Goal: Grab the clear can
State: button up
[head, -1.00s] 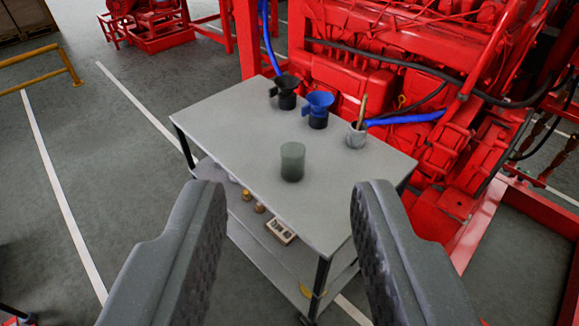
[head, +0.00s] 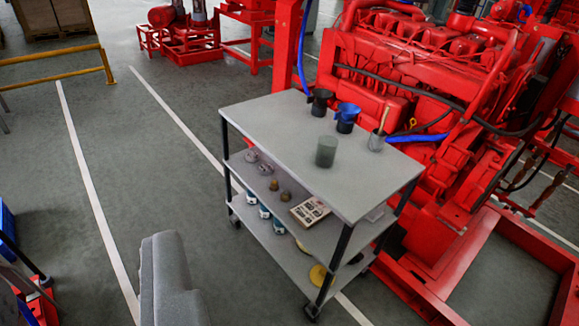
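The clear can (head: 326,152) is a grey-green, see-through cylinder. It stands upright on the grey top shelf of a cart (head: 262,125), near the middle of that shelf. One dark grey finger of my gripper (head: 170,280) shows at the bottom, left of the cart and lower in the picture than the can. The other finger is out of view. Nothing is held against the visible finger, and the space to its right is empty. The can is apart from my gripper.
Behind the can stand a black funnel-topped cup (head: 319,102), a blue one (head: 346,117) and a grey cup with a stick (head: 377,140). Lower shelves hold a boxed item (head: 310,211) and small parts. The red engine (head: 410,75) stands close behind. Floor at left is mostly clear.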

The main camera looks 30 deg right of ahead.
aim_at(327, 147)
jog(key=u, duration=0.5)
jog(key=k, duration=0.65)
jog(key=u, duration=0.25)
jog(key=i, duration=0.9)
jog(key=z, duration=1.1)
jog(key=i, duration=1.25)
jog(key=z, duration=0.75)
jog(key=i, duration=0.3)
jog(key=z, duration=0.15)
